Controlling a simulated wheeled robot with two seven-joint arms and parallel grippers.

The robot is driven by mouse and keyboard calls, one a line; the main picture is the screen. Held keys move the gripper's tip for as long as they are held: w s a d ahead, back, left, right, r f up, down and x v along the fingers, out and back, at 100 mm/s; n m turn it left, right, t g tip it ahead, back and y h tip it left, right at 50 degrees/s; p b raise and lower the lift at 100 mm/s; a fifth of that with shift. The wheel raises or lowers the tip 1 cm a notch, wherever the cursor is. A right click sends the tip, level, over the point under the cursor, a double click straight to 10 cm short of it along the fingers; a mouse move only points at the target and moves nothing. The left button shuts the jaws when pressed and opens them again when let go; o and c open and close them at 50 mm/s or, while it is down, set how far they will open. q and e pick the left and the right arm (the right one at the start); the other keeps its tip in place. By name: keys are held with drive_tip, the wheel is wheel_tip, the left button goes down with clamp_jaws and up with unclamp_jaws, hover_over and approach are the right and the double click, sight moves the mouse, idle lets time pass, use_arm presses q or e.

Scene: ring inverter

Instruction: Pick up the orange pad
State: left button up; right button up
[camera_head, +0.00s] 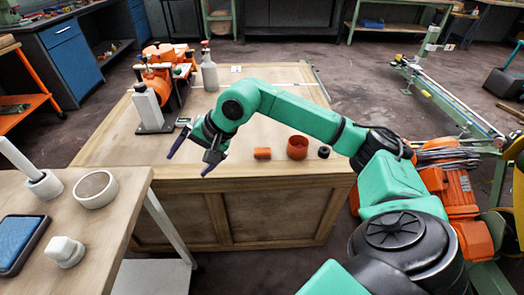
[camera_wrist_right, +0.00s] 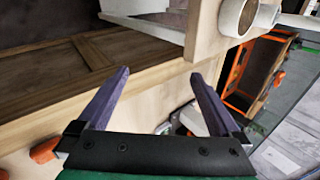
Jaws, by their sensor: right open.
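The orange pad (camera_head: 262,153) is a small orange block lying near the front edge of the wooden workbench, just left of an orange cup-like ring (camera_head: 297,148). My right gripper (camera_head: 187,166) is open and empty over the bench's front edge, to the left of the pad and apart from it. In the right wrist view its two dark fingers (camera_wrist_right: 160,82) are spread with nothing between them. An orange piece (camera_wrist_right: 45,150) at the lower left there looks like the pad. My left gripper is not in view.
A small black ring (camera_head: 324,152) lies right of the orange ring. A grey bottle (camera_head: 209,70), an orange machine (camera_head: 165,75) and a white cylinder on a dark base (camera_head: 148,107) stand farther back. A side table (camera_head: 110,215) with a white ring and a phone-like device is at left.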

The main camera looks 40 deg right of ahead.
drive_tip(key=d+n+h, duration=0.1)
drive_tip(key=d+h, duration=0.4)
drive_tip(key=d, duration=0.7)
drive_tip(key=g+h, duration=0.2)
drive_tip(key=h, duration=0.1)
approach(263, 150)
drive_tip(key=x, duration=0.9)
drive_tip(key=shift+a+f, duration=0.1)
drive_tip(key=shift+f, duration=0.05)
drive_tip(key=c, duration=1.3)
drive_tip(key=shift+o, duration=0.2)
wheel_tip(263, 150, up, 20)
drive_tip(key=p, duration=0.1)
drive_tip(key=shift+p, duration=0.3)
